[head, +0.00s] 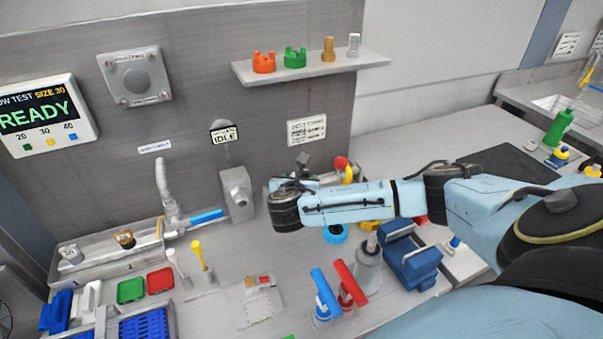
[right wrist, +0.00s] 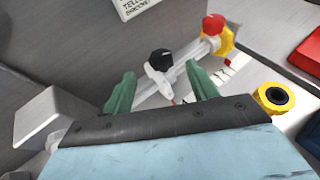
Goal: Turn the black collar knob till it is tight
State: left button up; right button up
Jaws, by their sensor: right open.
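The black collar knob (right wrist: 160,61) shows in the right wrist view, on a white fitting (right wrist: 160,82) that joins a pale pipe. My right gripper (right wrist: 159,69) has its two green fingers spread apart, one on each side of the knob and fitting in the picture. I see a gap on both sides and no contact. In the head view my right arm reaches in from the right to the back panel, and its wrist hides the knob and the fingers. My left gripper is in neither view.
A red knob (right wrist: 213,24) on a yellow fitting (right wrist: 222,42) stands at the pipe's far end. A grey block (right wrist: 55,117) is at the left of the wrist view. Red-handled (head: 351,284) and blue-handled (head: 326,293) tools stand on the bench, near a blue holder (head: 410,262).

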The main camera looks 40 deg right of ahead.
aim_at(306, 173)
jog(key=x, duration=0.6)
jog(key=shift+w+d+f+b, duration=0.1)
jog(key=shift+f+b, duration=0.05)
jog(key=shift+b, duration=0.15)
jog(key=c, duration=1)
jog(key=shift+d+n+t+y+p, duration=0.1)
jog(key=shift+n+t+y+p, duration=0.4)
jog(key=shift+n+y+p, duration=0.3)
jog(key=shift+s+d+n+t+y+p, duration=0.15)
jog(key=shift+s+n+t+y+p, duration=0.1)
jog(key=shift+n+t+y+p, duration=0.3)
jog(key=shift+d+n+t+y, duration=0.1)
jog(key=shift+n+t+y, duration=0.45)
jog(key=shift+n+y, duration=0.6)
jog(key=shift+d+n+t+y+b, duration=0.1)
jog(key=shift+n+t+y+b, duration=0.3)
jog(key=shift+n+y, duration=0.85)
jog(key=shift+y, duration=0.25)
